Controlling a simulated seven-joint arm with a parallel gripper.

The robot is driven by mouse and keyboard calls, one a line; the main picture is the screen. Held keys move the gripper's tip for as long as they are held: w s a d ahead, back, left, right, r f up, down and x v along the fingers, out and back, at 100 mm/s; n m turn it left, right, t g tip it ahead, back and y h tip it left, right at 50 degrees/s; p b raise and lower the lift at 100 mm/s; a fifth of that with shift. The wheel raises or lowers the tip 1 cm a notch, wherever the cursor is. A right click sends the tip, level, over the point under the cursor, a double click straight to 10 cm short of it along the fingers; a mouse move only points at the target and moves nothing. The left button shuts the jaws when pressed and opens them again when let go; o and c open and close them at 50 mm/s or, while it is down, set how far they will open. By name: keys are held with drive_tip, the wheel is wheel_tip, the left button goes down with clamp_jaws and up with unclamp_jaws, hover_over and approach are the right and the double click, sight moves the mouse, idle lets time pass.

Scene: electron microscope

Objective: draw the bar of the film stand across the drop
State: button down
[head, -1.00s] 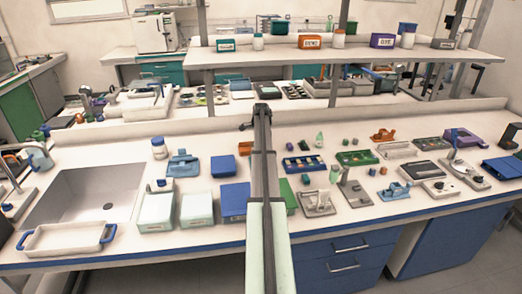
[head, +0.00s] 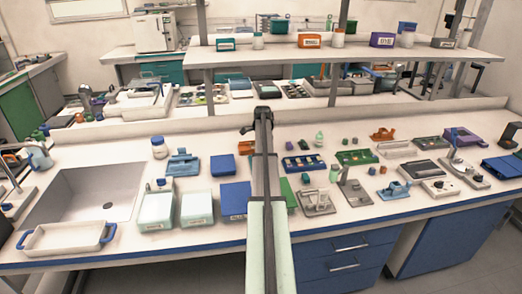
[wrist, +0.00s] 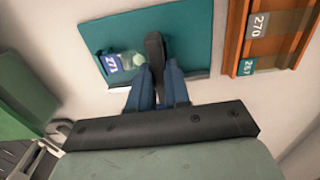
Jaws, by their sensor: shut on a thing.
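My gripper (wrist: 158,72) shows in the wrist view with two blue fingers shut on a dark, rounded bar (wrist: 154,45). The bar stands up between the fingertips, above a teal plate (wrist: 190,35). A small clear piece with a blue label "271" (wrist: 112,64) is on the plate, left of the bar. I cannot tell a drop apart there, and the fingers hide the bar's lower part. In the head view my arm reaches up the middle of the bench and hides the fingers and the stand.
In the wrist view an orange rack (wrist: 238,28) with labels stands to the right, and a green block (wrist: 22,100) lies to the left. In the head view blue boxes (head: 223,165) and white-topped containers (head: 196,206) stand left of my arm; several small devices stand to its right.

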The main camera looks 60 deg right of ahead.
drive_tip(key=s+a, duration=0.3)
drive_tip(key=shift+s+a, duration=0.2)
drive_tip(key=c, duration=1.1)
unclamp_jaws()
wheel_tip(320, 180, up, 14)
drive_tip(key=shift+f, duration=0.1)
drive_tip(key=shift+w, duration=0.1)
